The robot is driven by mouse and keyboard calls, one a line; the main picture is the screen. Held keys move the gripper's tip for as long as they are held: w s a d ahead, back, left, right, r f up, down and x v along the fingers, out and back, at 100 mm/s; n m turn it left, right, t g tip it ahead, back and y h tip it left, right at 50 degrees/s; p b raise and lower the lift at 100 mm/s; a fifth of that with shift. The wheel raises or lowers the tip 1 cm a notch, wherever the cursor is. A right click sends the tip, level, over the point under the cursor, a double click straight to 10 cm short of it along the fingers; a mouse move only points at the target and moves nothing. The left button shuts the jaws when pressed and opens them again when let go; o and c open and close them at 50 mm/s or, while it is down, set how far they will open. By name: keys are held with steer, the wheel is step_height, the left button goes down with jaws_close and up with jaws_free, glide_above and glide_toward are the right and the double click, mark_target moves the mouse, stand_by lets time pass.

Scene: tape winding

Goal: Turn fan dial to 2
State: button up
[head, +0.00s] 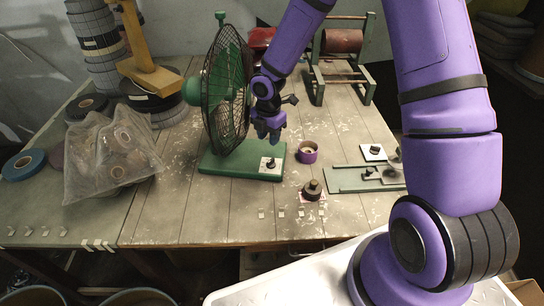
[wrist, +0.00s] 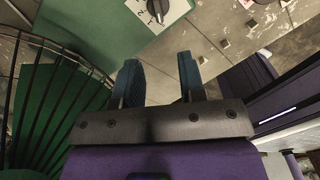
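The green desk fan (head: 227,95) with a black wire cage stands on a green base (head: 222,163) on the table. The fan dial (head: 269,164) is a black knob on a white plate at the base's right end. In the wrist view the dial (wrist: 156,8) is at the top edge, partly cut off, with numbers beside it; I cannot tell its setting. My gripper (head: 266,134) is above the dial, close to the right of the cage, and not touching the dial. In the wrist view its two blue fingers (wrist: 159,62) are apart with nothing between them.
The fan cage (wrist: 50,100) is close on the left in the wrist view. A purple tape roll (head: 307,152), a dark weight-like object (head: 312,190) and a green plate with fittings (head: 355,180) lie to the right. A plastic bag of rolls (head: 110,155) lies left. The front-middle tabletop is mostly clear.

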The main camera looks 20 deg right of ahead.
mark_target(269, 162)
step_height(269, 162, down, 11)
stand_by(0.6)
jaws_close()
